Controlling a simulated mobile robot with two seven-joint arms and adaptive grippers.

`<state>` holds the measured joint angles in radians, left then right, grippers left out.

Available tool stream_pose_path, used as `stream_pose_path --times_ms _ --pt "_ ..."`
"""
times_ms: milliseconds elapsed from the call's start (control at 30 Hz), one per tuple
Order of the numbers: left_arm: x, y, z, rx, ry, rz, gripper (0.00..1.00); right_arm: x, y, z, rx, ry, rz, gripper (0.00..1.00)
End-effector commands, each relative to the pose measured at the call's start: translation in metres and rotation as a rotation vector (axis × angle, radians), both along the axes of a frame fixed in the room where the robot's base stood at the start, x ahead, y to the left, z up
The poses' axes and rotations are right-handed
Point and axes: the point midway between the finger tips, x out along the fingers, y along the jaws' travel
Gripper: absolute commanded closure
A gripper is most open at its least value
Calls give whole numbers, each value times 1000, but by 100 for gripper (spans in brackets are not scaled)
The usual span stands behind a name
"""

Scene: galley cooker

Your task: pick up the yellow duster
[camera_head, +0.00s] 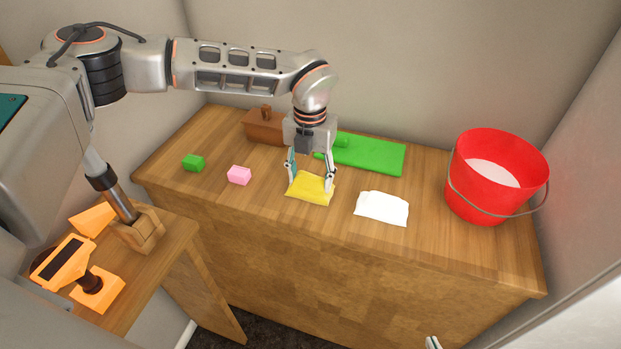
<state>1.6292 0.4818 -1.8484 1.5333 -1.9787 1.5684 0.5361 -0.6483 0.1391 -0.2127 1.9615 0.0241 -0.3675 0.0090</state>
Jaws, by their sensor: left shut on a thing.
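The yellow duster (308,192) lies on the wooden counter near its middle, flat and roughly square. My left gripper (311,178) reaches down over it from above, with one finger at its left edge and one at its right edge. It is shut on the duster, which still appears to rest on the counter. The gripper hides part of the duster's far side. Only a small tip of my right gripper (433,343) shows at the bottom edge; its opening cannot be seen.
A white cloth (382,208) lies just right of the duster. A green board (375,155) and a brown box (264,127) are behind. A red bucket (475,197) stands right. A lower table (170,250) holds orange objects.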

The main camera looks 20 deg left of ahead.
Motion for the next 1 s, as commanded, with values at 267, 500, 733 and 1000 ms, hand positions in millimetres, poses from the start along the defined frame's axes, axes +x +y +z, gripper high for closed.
stream_pose_path --times_ms 267,500,733,1000 --pt "-1 2 41 3 5 6 74 -1 0 -4 -1 4 0 100" --pt "0 2 110 2 1 7 74 -1 0 -6 -1 4 0 100" --pt "-1 1 163 2 2 7 74 -1 0 -5 -1 2 0 100" --pt "-1 1 191 1 3 5 74 0 0 -3 0 -1 0 100"
